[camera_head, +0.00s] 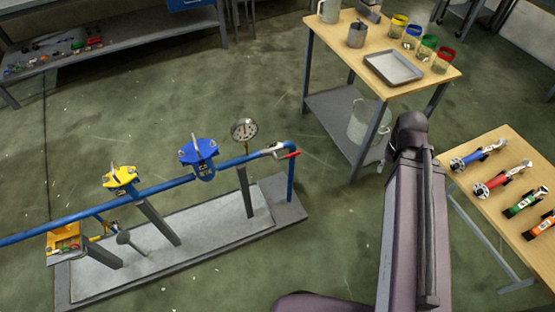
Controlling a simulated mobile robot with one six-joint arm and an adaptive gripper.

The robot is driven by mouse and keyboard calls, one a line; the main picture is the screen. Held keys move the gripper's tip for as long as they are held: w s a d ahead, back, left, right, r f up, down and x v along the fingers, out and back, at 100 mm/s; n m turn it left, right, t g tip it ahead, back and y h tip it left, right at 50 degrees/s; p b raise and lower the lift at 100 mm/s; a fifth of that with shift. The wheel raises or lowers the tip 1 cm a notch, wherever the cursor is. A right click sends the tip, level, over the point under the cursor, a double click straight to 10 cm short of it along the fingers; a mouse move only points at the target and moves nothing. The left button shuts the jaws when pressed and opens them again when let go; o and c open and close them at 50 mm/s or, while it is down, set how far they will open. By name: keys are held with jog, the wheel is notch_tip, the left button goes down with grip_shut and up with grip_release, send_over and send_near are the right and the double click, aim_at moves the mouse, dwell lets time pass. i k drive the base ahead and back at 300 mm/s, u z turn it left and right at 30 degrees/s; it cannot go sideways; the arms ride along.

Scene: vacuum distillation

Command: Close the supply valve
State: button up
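A blue pipe (100,218) runs from the left edge up to a bend near the middle of the view. A small valve with a red lever (291,155) sits close to that bend. The lever points right, roughly along the pipe. No label shows which fitting is the supply valve. A blue-topped fitting (199,153) and a yellow-topped fitting (121,178) are also on the pipe, with a round gauge (244,130) between the blue fitting and the lever. My arm rises at the lower right, apart from the pipe. My gripper cannot be made out.
The pipe stands on a grey base (195,240) on the floor. A wooden table (440,82) with jars and a tray (393,68) is behind. Another table (482,188) with several coloured tools is at right. A low shelf (125,40) is back left. Floor between is clear.

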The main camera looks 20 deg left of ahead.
aim_at(295, 154)
jog(key=u, duration=0.9)
jog(key=i, duration=1)
jog(key=u, duration=0.7)
jog(key=k, duration=0.4)
jog(key=u, duration=0.05)
